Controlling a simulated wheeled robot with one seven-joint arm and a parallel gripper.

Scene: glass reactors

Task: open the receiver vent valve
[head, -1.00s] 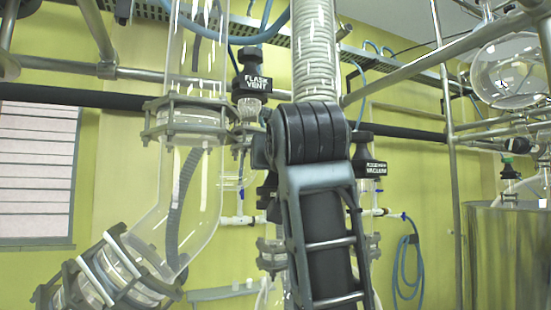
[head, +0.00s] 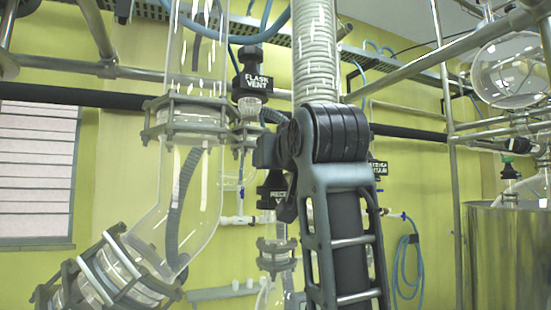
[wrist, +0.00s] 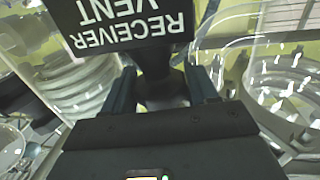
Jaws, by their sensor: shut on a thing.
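The receiver vent valve has a black label (wrist: 125,28) with white text, upside down in the wrist view. Its dark stem runs down between the two fingers of my gripper (wrist: 163,88), which is shut on it. In the head view the valve's black head (head: 272,196) shows just left of my arm, with the label partly covered. My arm hides most of my gripper there, so the fingertips are hard to make out. How far the valve is turned cannot be told.
The flask vent valve (head: 256,80) stands above and left of my arm. Another black label (head: 378,169) is partly hidden behind the arm's right side. A large glass column (head: 190,180) stands to the left, and a ribbed hose (head: 314,50) hangs above. A steel vessel (head: 505,255) stands at right.

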